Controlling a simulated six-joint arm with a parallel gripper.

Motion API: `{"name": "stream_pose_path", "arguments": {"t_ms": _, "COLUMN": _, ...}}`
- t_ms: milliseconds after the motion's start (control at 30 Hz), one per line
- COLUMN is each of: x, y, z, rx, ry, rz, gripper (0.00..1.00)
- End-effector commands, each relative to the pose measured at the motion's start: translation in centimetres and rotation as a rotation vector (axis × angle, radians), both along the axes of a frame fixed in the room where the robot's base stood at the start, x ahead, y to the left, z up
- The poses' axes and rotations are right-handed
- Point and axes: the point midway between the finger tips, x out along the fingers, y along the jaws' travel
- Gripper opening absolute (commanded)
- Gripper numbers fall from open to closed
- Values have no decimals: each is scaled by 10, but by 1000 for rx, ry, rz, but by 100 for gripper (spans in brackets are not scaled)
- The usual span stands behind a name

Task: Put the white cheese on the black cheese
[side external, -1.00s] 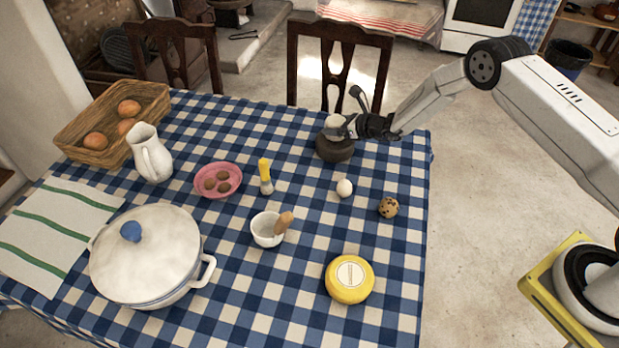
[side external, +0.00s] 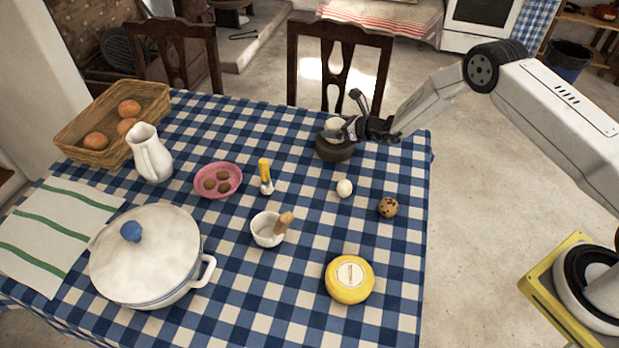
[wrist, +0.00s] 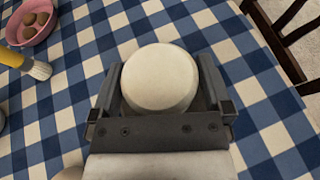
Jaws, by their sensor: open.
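The white cheese (side external: 332,124) is a small pale round. It sits on top of the dark, round black cheese (side external: 335,152) near the table's far right edge. In the wrist view the white cheese (wrist: 160,77) lies between the jaws, with a finger on either side. The black cheese is hidden beneath it there. My gripper (side external: 342,127) is open around the white cheese, and in the wrist view my gripper (wrist: 160,68) shows a narrow gap beside it. Whether a finger still touches it I cannot tell.
A white egg (side external: 344,188), a speckled egg (side external: 388,207) and a yellow cheese (side external: 349,279) lie nearer the front. A brush (side external: 265,176), a mortar (side external: 267,232) and a pink plate (side external: 217,193) stand to the left. Chairs (side external: 335,62) stand behind the table.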

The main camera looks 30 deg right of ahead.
Motion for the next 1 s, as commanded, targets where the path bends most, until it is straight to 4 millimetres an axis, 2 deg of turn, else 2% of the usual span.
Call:
{"name": "stream_pose_path", "arguments": {"t_ms": 367, "x": -17, "y": -10, "z": 10, "rx": 0, "ry": 0, "rz": -1, "gripper": 100}}
{"name": "stream_pose_path", "arguments": {"t_ms": 1000, "x": -74, "y": -39, "z": 36, "rx": 0, "ry": -1, "rz": -1, "gripper": 100}}
